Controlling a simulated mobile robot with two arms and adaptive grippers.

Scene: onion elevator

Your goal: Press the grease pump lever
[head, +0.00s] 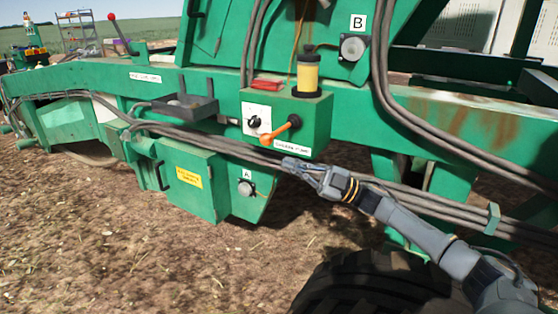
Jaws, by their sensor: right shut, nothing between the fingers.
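The grease pump is a green box (310,115) on the machine's frame, with a yellow cylinder (307,73) on top. A white label below the lever is hard to read. My right gripper (290,164) is shut and empty, just below the label and lever, in front of the hoses. It seems apart from the lever. My left gripper is out of view.
Dark hoses (215,142) run along the frame behind my gripper. A lower green cabinet (190,180) has a yellow label and a round fitting marked A (246,188). A grey tray (185,107) is left of the pump. A large tyre (370,285) is below my arm.

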